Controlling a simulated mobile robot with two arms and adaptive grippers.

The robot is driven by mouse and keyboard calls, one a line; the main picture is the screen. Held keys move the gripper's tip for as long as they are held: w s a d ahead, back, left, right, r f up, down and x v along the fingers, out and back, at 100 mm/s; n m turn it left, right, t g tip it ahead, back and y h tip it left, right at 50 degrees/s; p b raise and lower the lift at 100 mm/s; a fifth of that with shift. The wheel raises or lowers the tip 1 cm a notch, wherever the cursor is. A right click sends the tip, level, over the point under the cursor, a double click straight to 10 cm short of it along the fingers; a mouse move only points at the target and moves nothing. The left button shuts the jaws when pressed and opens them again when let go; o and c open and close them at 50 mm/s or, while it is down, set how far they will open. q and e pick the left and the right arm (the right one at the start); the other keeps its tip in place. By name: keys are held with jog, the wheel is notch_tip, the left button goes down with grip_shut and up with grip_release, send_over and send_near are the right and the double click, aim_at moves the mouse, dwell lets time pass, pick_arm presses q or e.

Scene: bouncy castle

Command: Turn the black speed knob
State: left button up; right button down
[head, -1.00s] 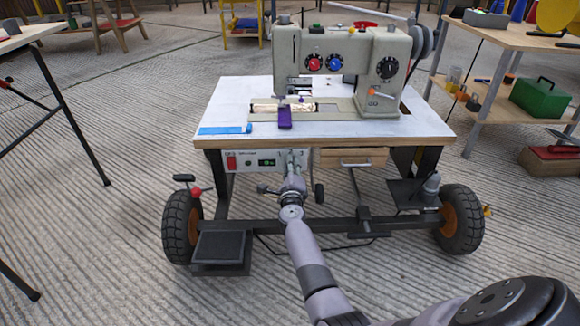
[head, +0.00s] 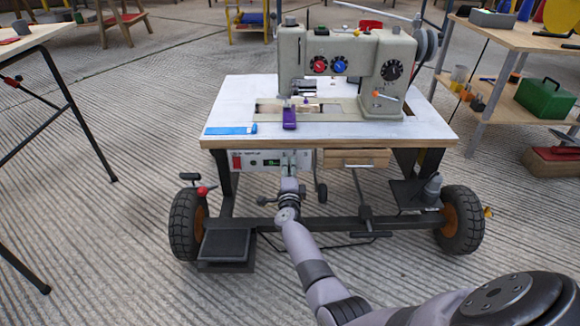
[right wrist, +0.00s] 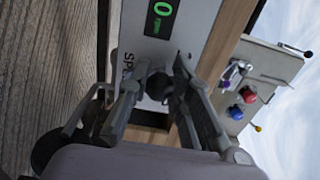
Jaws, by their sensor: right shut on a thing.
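The black speed knob (right wrist: 158,86) is on the pale control box under the sewing table, beside the printed lettering and a green lit display (right wrist: 162,14). My right gripper (right wrist: 154,76) is shut on the knob, one finger on each side, so the knob is partly hidden. In the head view the control box (head: 256,168) hangs under the table's front edge, with a red switch (head: 236,160) at its left. There my right gripper (head: 289,163) reaches up to the box's right end and covers the knob. My left gripper is not in view.
The sewing machine (head: 345,60) stands on the white wheeled table (head: 230,100), with a purple piece (head: 289,118) and a blue strip (head: 230,129). A wooden drawer (head: 355,159) is just right of the gripper. A black pedal (head: 226,245) sits lower left.

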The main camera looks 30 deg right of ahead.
jog(key=shift+a+f, duration=0.1)
dwell(0.3)
jog(key=c, duration=1.4)
grip_release()
jog(key=shift+v, duration=3.75)
